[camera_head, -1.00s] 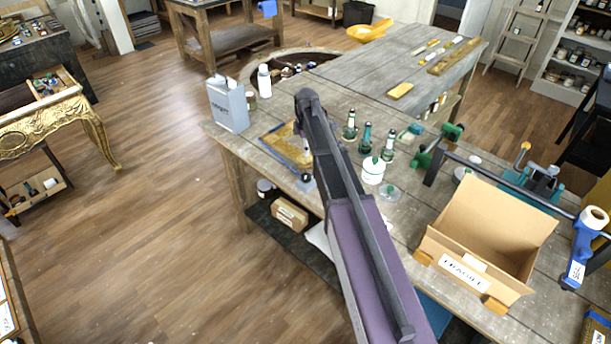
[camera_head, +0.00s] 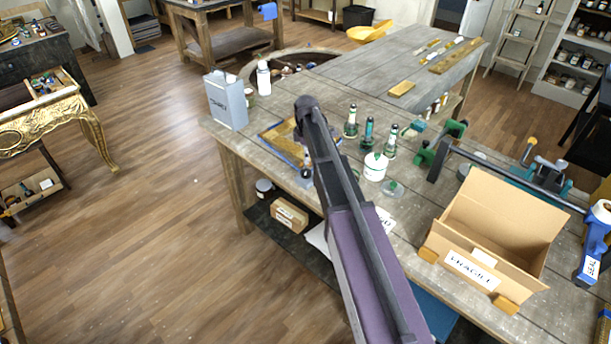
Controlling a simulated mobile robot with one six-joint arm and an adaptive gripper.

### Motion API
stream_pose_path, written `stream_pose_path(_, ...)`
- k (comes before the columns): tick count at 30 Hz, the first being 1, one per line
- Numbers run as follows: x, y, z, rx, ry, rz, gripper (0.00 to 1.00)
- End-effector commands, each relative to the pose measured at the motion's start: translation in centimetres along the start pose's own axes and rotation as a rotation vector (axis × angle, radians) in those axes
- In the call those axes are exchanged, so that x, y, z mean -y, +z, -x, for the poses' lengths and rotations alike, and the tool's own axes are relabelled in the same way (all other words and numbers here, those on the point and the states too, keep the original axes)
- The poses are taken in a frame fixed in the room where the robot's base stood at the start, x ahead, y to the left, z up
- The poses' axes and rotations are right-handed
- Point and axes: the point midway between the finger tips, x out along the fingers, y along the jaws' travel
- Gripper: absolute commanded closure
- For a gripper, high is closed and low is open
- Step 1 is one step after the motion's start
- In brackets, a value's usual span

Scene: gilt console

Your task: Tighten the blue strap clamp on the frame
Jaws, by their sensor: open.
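I cannot pick out the blue strap clamp with certainty. A curved wooden rim (camera_head: 262,60), partly hidden behind the workbench, could be the frame, but I cannot tell. A gilt carved console (camera_head: 60,130) stands at the far left. My dark and purple arm rises from the bottom centre over the workbench. My gripper does not show past the arm's upper end.
The grey workbench (camera_head: 345,95) carries a metal can (camera_head: 227,100), green bottles (camera_head: 366,133), a white jar (camera_head: 375,167), an open cardboard box (camera_head: 485,265), a bar clamp (camera_head: 510,178) and a blue tape dispenser (camera_head: 591,255). The wooden floor (camera_head: 150,220) at left is clear.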

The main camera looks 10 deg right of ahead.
Motion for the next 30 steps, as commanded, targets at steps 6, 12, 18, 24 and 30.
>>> stream_pose_path(6,0.0,0.0,-2.1,0.0,0.0,0.0,0.08)
stream_pose_path(12,0.0,0.0,-3.6,0.0,0.0,0.0,0.08)
stream_pose_path(18,0.0,0.0,-5.1,0.0,0.0,0.0,0.08)
stream_pose_path(24,0.0,0.0,-6.6,0.0,0.0,0.0,0.08)
stream_pose_path(30,0.0,0.0,-7.7,0.0,0.0,0.0,0.08)
